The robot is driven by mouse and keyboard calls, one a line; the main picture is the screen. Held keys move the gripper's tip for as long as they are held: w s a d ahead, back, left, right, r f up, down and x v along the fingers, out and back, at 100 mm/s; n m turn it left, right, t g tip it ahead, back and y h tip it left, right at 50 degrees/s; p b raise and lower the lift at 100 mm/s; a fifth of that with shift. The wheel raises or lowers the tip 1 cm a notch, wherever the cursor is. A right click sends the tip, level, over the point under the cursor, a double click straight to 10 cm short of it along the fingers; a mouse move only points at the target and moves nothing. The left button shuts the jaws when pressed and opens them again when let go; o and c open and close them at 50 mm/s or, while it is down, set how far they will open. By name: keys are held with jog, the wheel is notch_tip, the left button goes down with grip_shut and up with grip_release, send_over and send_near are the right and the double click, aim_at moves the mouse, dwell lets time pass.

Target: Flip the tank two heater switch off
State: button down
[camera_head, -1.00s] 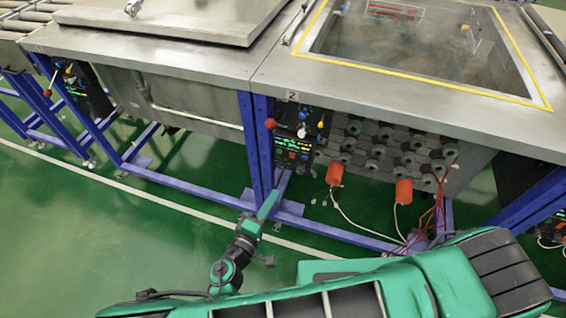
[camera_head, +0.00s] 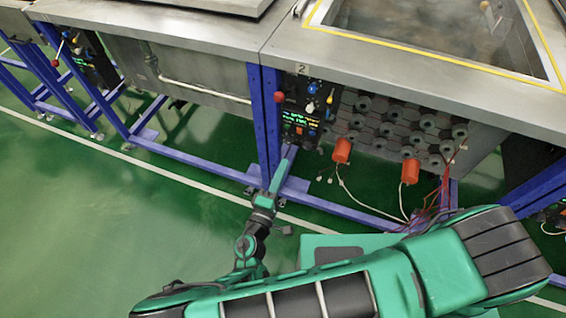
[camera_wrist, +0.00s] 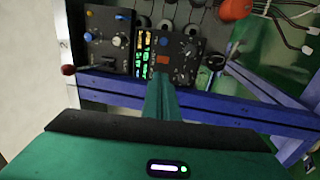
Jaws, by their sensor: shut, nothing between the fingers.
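Tank two (camera_head: 385,85), marked with a small 2, stands at the right with a yellow-edged open top. Its black control panel (camera_head: 303,112) hangs below the rim, beside a blue post. The panel has knobs, a lit display and a small orange-red square (camera_head: 299,131); that square also shows in the wrist view (camera_wrist: 163,59). I cannot tell which control is the heater switch. My gripper (camera_head: 289,152) is shut and empty, its tip just below the panel. In the wrist view its fingers (camera_wrist: 160,80) point at the lower panel box and hide part of it; contact is unclear.
A red-knobbed lever (camera_head: 279,98) sticks out left of the panel. Blue frame posts and rails (camera_head: 200,160) surround the area. Two orange plugs (camera_head: 342,150) with cables hang to the right. The green floor (camera_head: 150,230) in front is open.

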aim_at(298, 130)
jog(key=x, duration=1.1)
jog(key=shift+w+d, duration=0.15)
jog(key=shift+w, duration=0.15)
